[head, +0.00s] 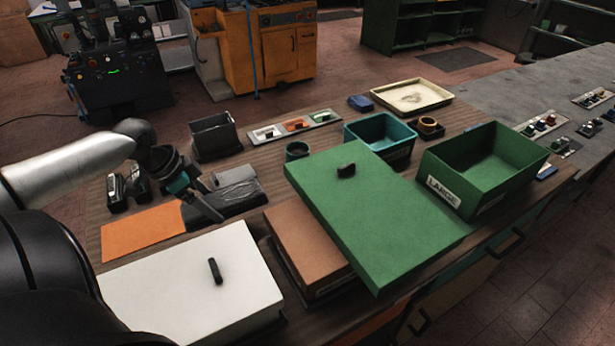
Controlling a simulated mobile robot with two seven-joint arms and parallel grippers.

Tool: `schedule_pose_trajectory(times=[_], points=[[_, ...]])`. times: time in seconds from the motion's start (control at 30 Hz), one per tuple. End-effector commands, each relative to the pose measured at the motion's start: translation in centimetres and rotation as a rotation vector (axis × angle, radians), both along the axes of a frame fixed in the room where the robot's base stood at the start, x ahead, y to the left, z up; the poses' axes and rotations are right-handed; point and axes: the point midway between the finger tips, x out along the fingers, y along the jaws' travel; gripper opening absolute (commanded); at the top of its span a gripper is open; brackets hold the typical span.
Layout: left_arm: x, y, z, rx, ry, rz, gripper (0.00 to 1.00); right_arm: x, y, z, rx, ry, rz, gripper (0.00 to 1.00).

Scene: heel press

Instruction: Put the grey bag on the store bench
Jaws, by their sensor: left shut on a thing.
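The grey bag (236,178) is a small, soft-looking grey piece on the wooden table, left of the middle. A dark, glossy sheet or pouch (238,199) lies directly in front of it; I cannot tell whether the two are joined. My left gripper (207,203) reaches in from the left, low over the table, and is shut at the left edge of the bag. Its fingers partly hide that edge. A long grey bench (480,78) stands at the right; no label on it shows. My right gripper is not in view.
A green lid (385,215) with a black handle overlaps a brown box (300,240). A white lid (190,285), an orange sheet (140,232), a dark open bin (213,137), a teal bin (380,134) and a green LARGE bin (480,165) crowd the table.

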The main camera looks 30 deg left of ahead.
Motion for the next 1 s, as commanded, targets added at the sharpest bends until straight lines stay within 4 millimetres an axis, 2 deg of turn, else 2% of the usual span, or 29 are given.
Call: schedule_pose_trajectory(times=[0.03,0.2,0.6,1.0], points=[[1.1,-0.4,0.0,0.007,-0.004,-0.005,0.26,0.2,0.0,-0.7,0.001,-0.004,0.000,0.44],[3.7,-1.8,-0.2,0.007,-0.004,-0.004,0.26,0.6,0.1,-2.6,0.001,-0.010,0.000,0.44],[6.3,-3.1,0.0,0.003,-0.005,0.001,0.26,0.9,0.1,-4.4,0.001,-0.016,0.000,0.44],[8.5,-4.3,0.0,-0.002,-0.005,0.004,0.26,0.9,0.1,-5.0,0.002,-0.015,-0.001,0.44]])
